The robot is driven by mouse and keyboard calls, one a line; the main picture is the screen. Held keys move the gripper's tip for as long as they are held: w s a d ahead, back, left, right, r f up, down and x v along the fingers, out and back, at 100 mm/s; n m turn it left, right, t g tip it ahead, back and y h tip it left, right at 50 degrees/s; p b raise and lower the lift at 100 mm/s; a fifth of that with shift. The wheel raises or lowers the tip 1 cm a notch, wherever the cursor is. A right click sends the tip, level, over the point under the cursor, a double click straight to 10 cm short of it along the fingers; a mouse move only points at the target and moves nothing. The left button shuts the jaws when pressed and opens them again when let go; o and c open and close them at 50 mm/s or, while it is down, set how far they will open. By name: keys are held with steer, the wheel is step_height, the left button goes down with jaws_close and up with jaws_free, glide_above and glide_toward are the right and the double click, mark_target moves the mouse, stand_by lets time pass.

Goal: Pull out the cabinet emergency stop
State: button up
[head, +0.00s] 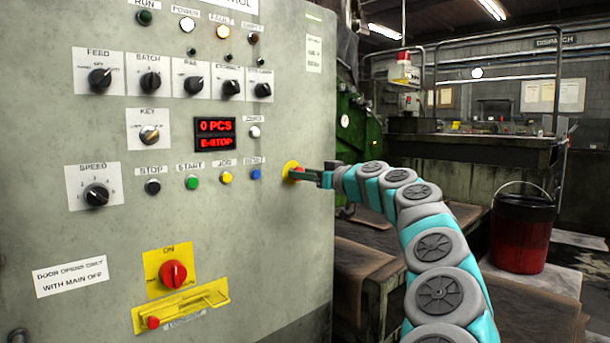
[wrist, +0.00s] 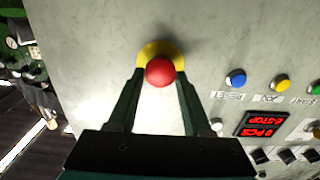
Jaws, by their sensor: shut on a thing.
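The emergency stop is a red mushroom button on a yellow round base (head: 290,168), at the right end of the lower button row on the cabinet (head: 300,230). In the wrist view the red head (wrist: 160,71) sits between the two dark fingers of my gripper (wrist: 160,80). My gripper (head: 299,174) is shut on the red head from the front. In the head view the fingers hide part of it. The cabinet display (head: 216,133) shows "0 PCS" and "E-STOP" in red.
Blue (head: 256,174), yellow (head: 226,178) and green (head: 192,182) buttons lie left of the stop. A red main switch (head: 173,273) on a yellow plate is lower down. A bench and a red bucket (head: 522,230) stand to the right.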

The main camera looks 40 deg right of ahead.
jaws_close()
steer(key=shift+f, duration=0.1)
steer(key=shift+s+b, duration=0.45)
steer(key=shift+b, duration=0.4)
steer(key=o, duration=0.7)
jaws_free()
steer(key=shift+s, duration=0.1)
